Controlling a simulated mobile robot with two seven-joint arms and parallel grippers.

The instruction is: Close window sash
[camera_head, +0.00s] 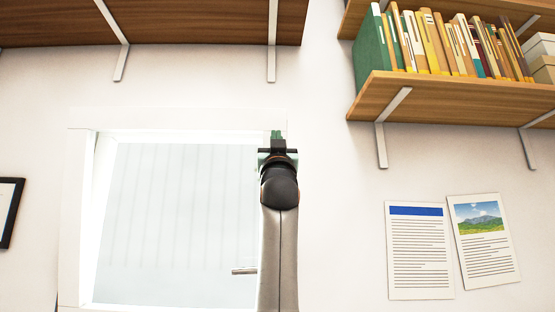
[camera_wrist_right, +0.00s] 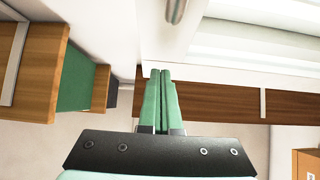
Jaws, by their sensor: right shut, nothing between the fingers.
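The white-framed window (camera_head: 78,215) is at the left and centre of the head view, with a pale pane (camera_head: 175,220). A metal handle (camera_head: 244,270) sticks out beside my right arm, low on the window's right side. The arm hides much of that right side. My right gripper (camera_head: 277,135) is raised at the window's upper right corner, shut and empty. In the wrist view its green fingers (camera_wrist_right: 160,78) are together, and a rounded metal handle (camera_wrist_right: 175,10) lies beyond their tips on a white surface. I cannot tell whether they touch the frame. My left gripper is not in view.
A wooden shelf (camera_head: 180,22) on brackets hangs above the window. Another shelf (camera_head: 450,98) with books is at the upper right. Two printed sheets (camera_head: 420,250) are on the wall at the lower right, and a dark frame (camera_head: 8,210) is at the left edge.

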